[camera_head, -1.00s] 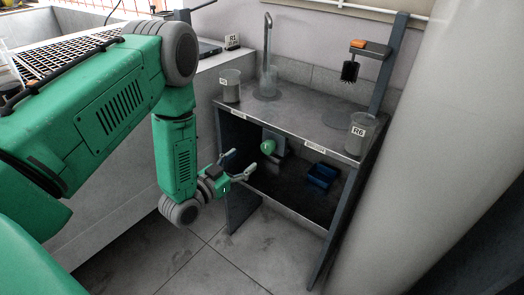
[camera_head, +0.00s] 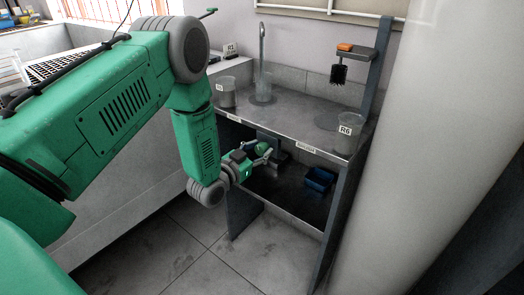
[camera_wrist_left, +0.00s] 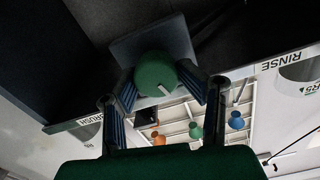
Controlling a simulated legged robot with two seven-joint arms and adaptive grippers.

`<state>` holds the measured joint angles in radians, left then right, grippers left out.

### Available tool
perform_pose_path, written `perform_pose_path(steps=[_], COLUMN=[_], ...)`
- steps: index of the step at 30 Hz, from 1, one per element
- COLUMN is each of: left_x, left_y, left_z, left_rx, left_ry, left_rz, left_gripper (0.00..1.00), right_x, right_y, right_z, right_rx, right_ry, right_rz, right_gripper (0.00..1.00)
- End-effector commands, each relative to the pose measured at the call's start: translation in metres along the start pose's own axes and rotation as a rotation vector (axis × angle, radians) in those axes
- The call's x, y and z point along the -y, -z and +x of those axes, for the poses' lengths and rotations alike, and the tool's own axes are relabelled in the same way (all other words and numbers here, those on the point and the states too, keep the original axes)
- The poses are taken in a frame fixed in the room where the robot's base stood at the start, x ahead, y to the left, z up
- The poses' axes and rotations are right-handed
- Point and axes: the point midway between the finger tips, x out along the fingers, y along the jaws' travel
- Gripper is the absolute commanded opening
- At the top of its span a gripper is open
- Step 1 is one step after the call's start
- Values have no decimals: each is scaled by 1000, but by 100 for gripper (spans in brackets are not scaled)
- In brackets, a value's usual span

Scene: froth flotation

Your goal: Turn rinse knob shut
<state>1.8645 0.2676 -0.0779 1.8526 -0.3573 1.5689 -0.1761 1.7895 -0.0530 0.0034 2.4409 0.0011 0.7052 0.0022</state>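The round green rinse knob (camera_head: 263,148) sits on a dark grey block under the bench top. In the left wrist view the knob (camera_wrist_left: 154,74) faces me, with a short white line near its lower right rim. My left gripper (camera_head: 266,152) reaches under the bench top from the left. In the wrist view its two fingers (camera_wrist_left: 157,78) stand apart on either side of the knob. The fingers look open, with a small gap at the right; contact at the left is unclear. My right gripper is in neither view.
The metal bench top (camera_head: 290,115) is above the gripper. It carries a beaker (camera_head: 225,95), a glass under a spout (camera_head: 262,88) and a beaker marked R6 (camera_head: 348,137). A blue tray (camera_head: 319,181) lies on the lower shelf. A black brush (camera_head: 338,73) hangs at the back right.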

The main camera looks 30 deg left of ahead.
Motion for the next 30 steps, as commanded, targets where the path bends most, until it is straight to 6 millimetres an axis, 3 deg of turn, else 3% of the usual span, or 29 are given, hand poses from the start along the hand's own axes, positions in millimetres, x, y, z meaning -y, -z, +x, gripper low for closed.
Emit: perform_pose_path(steps=[1, 7, 30], left_x=[-13, -12, -9], left_y=[2, -2, -6], left_z=[4, 5, 0], left_rx=[-10, -10, 1], left_ry=[-33, -38, -32], left_rz=[-14, -22, -66], left_gripper=[9, 5, 4], right_x=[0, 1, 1], right_y=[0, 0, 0], right_z=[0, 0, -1], right_rx=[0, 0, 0], right_ry=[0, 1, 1], right_rz=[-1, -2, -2], right_gripper=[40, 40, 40])
